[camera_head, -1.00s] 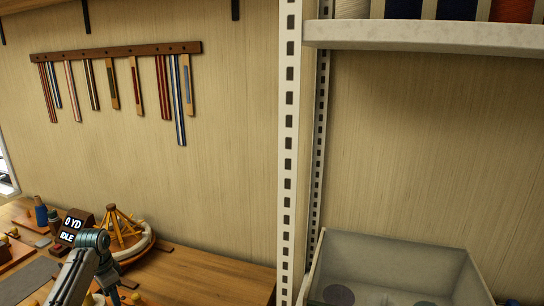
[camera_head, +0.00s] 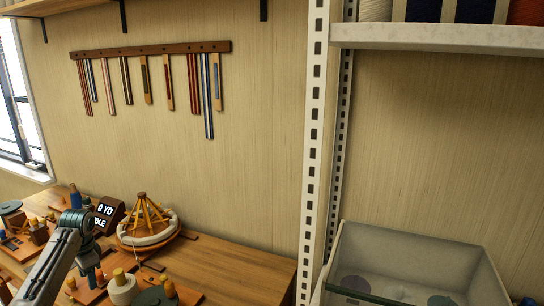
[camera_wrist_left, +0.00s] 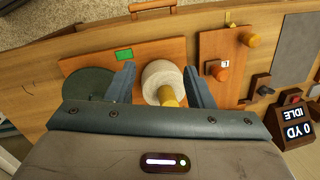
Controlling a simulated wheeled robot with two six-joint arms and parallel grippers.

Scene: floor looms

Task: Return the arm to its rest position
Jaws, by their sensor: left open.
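My left arm (camera_head: 60,255) comes in from the lower left in the head view, bent over the wooden workbench. My left gripper (camera_wrist_left: 160,88) is open in the left wrist view, its two blue-grey fingers apart with nothing held between them. Below and between the fingers stands a white spool (camera_wrist_left: 160,76) with a yellow knob, on an orange-brown board (camera_wrist_left: 98,60). I cannot tell the height of the fingers above it. In the head view the arm partly hides the bench's left end. My right gripper is in neither view.
The wooden bench (camera_head: 235,265) holds a round wooden loom (camera_head: 148,222) and a 0 YD / IDLE display (camera_head: 108,212). A white slotted post (camera_head: 316,120) and a pale bin (camera_head: 420,245) stand to the right. Straps hang from a wall rack (camera_head: 150,49).

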